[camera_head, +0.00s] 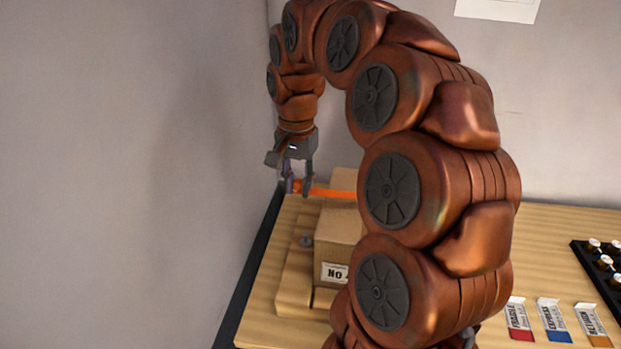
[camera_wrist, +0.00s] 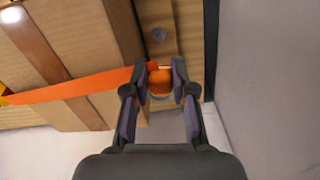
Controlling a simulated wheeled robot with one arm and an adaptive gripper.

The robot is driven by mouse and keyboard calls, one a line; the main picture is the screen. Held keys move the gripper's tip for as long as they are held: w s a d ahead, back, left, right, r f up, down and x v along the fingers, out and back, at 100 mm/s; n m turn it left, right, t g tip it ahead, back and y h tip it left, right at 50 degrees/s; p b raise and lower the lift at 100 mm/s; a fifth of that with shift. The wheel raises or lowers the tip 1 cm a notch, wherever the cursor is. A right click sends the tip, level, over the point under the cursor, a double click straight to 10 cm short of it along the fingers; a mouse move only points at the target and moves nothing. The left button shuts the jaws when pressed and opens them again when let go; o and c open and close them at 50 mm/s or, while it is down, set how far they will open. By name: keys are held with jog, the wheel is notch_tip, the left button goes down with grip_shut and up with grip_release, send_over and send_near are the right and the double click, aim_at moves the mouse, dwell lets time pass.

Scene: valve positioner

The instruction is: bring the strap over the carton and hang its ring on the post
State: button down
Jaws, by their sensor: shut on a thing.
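My gripper (camera_head: 297,187) is shut on the orange end piece (camera_wrist: 160,84) of the strap; it also shows in the wrist view (camera_wrist: 160,75). The orange strap (camera_head: 332,193) runs from the fingers over the top of the carton (camera_head: 337,226), and crosses to the left in the wrist view (camera_wrist: 75,87). The ring itself cannot be made out clearly between the fingers. A grey round stub (camera_head: 306,241), which looks like the post, sits on the wood left of the carton. In the wrist view it is a grey disc (camera_wrist: 159,35) beyond the fingertips. My arm hides the carton's right side.
The wooden table (camera_head: 560,235) has a dark left edge beside a grey wall (camera_head: 130,150). Coloured cards (camera_head: 554,321) lie at the front right. A black rack (camera_head: 590,260) with several white-topped items stands at the right. The table's back right is clear.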

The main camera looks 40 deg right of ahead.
jog(key=b, duration=0.8)
send_over(301, 253)
jog(key=shift+w+f, duration=0.1)
jog(key=shift+f, duration=6.6)
jog(key=shift+b, duration=0.35)
jog(key=shift+f+b, duration=1.2)
jog(key=shift+f, duration=0.95)
jog(key=c, duration=0.9)
grip_release()
jog(key=shift+a+r, duration=0.1)
jog(key=shift+r, duration=5.9)
